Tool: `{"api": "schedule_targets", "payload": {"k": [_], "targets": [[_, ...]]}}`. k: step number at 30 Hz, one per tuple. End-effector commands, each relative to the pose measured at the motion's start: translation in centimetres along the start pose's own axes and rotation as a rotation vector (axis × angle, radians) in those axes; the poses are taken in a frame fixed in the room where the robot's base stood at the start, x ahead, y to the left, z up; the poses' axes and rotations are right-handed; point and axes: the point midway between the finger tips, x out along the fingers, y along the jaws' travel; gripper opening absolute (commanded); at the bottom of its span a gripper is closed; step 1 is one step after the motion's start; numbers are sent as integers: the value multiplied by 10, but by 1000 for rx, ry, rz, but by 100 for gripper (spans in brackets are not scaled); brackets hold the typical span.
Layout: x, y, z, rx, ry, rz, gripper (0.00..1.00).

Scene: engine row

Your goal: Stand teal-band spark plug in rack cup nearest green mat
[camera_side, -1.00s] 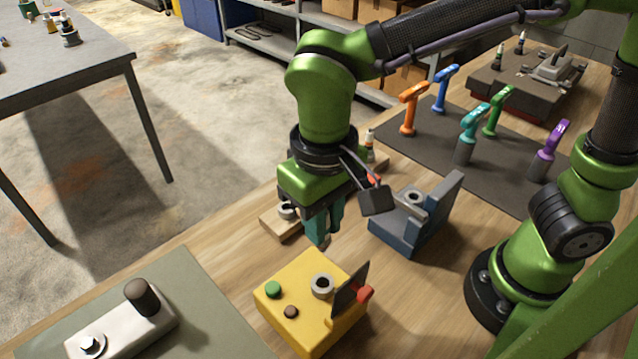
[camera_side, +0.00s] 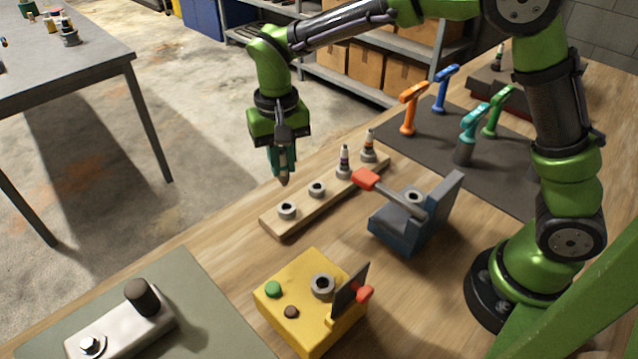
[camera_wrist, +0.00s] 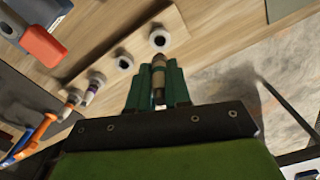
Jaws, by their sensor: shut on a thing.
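My gripper (camera_side: 284,165) is shut on a spark plug (camera_wrist: 159,78), which sits between its teal fingers with the tip showing past them. The fingers hide most of the plug and I cannot make out its band colour. The wooden rack (camera_side: 302,206) lies below and to the right of the gripper in the side view. Its cup nearest the green mat (camera_side: 287,211) is empty; it also shows in the wrist view (camera_wrist: 159,39), just beyond the plug tip. The second cup (camera_side: 317,189) is empty too. The green mat (camera_side: 205,290) is at lower left.
Two plugs (camera_side: 344,160) (camera_side: 368,147) stand in the rack's far cups. A blue fixture (camera_side: 398,232) with a red-handled lever is right of the rack. A yellow box (camera_side: 280,315) stands in front. Coloured-handled tools stand on a dark mat (camera_side: 420,145) behind.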

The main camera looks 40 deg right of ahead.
Motion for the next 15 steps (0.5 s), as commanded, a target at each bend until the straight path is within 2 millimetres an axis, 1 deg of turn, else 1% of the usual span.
{"api": "schedule_targets", "payload": {"k": [5,15], "targets": [[2,0,0,-1,0,-1,0],[17,0,0,-2,-1,-1,0]]}}
